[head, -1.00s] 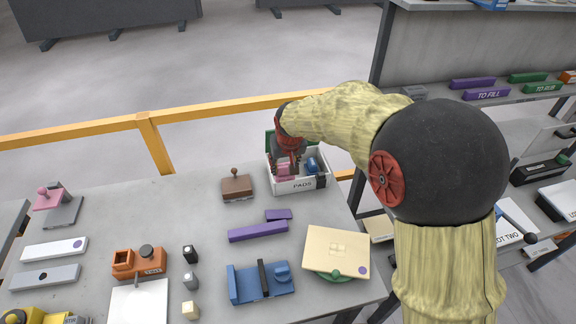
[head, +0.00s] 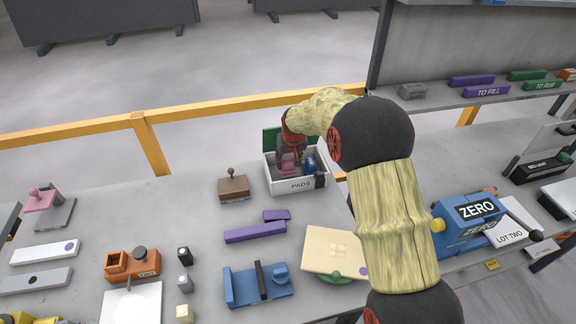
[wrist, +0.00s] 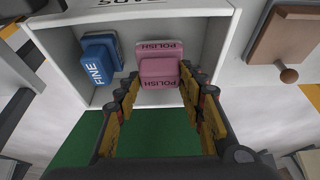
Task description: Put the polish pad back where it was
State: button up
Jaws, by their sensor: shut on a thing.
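The pink polish pad (wrist: 158,68), labelled POLISH, is inside the white PADS box, beside the blue FINE pad (wrist: 98,62). My gripper (wrist: 166,80) is shut on the polish pad, with a finger at each side of it in the wrist view. In the head view my gripper (head: 291,160) reaches down into the PADS box (head: 304,184), and the pink pad (head: 284,172) shows partly below it. The blue pad (head: 309,165) is to its right. I cannot tell whether the polish pad rests on the box floor.
A green panel (head: 271,140) stands behind the box. A brown stamp-like block (head: 233,185) is to its left, and purple bars (head: 255,234) lie in front. A beige plate (head: 335,250) and blue fixture (head: 257,286) are nearer me.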

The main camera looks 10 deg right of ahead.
jog(key=shift+f, duration=0.8)
jog(key=shift+f, duration=0.2)
jog(key=o, duration=1.2)
jog(key=shift+s, duration=0.1)
jog(key=shift+r, duration=0.15)
